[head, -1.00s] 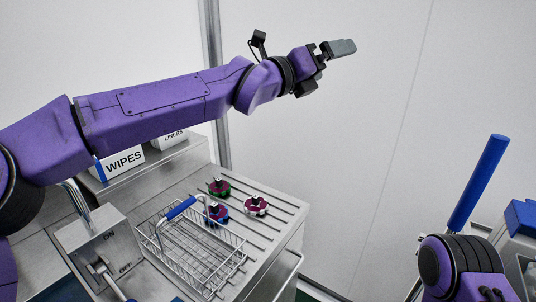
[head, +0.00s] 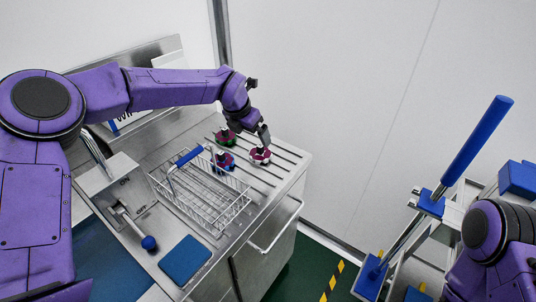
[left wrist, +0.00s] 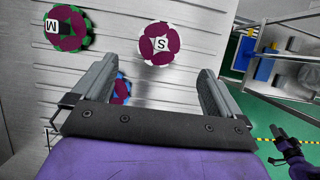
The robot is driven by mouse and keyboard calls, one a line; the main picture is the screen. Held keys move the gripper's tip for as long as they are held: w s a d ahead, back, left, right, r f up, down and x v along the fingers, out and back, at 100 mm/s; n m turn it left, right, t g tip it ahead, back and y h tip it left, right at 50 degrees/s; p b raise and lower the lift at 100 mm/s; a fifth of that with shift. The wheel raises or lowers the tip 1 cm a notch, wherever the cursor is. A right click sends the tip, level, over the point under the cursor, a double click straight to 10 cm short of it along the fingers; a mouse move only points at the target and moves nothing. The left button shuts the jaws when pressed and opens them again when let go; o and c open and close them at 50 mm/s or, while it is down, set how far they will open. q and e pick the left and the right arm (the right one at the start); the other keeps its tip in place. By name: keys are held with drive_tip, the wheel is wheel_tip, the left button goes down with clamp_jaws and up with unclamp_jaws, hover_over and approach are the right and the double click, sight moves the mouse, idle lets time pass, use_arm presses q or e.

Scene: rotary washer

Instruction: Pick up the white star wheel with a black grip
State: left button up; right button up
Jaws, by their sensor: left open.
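The white star wheel (head: 260,157), white-rimmed with a maroon centre, sits on the ribbed steel drainboard, rightmost of three wheels. In the left wrist view it (left wrist: 160,44) has an "S" label and lies ahead of the fingers, between their lines. Its black grip is not clear now. My left gripper (head: 263,134) is open and empty, pointing down just above and by this wheel. In the left wrist view its fingers (left wrist: 158,70) are wide apart. A small dark gripper on a purple arm (left wrist: 283,146), seemingly my right one, shows at right; its jaws are unclear.
A green-rimmed wheel (head: 226,138) labelled "M" and a blue-rimmed wheel (head: 225,161) sit close by to the left. A wire basket (head: 205,195) with a blue handle stands in front of them. The drainboard (head: 285,165) is clear to the right of the wheels.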

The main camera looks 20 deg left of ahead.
sight(259, 146)
use_arm(q)
drive_tip(key=p+x, duration=0.3)
drive_tip(key=x, duration=0.6)
drive_tip(key=shift+w+d+f, duration=0.1)
drive_tip(key=shift+w+f, duration=0.1)
drive_tip(key=shift+f, duration=0.1)
drive_tip(key=c, duration=0.9)
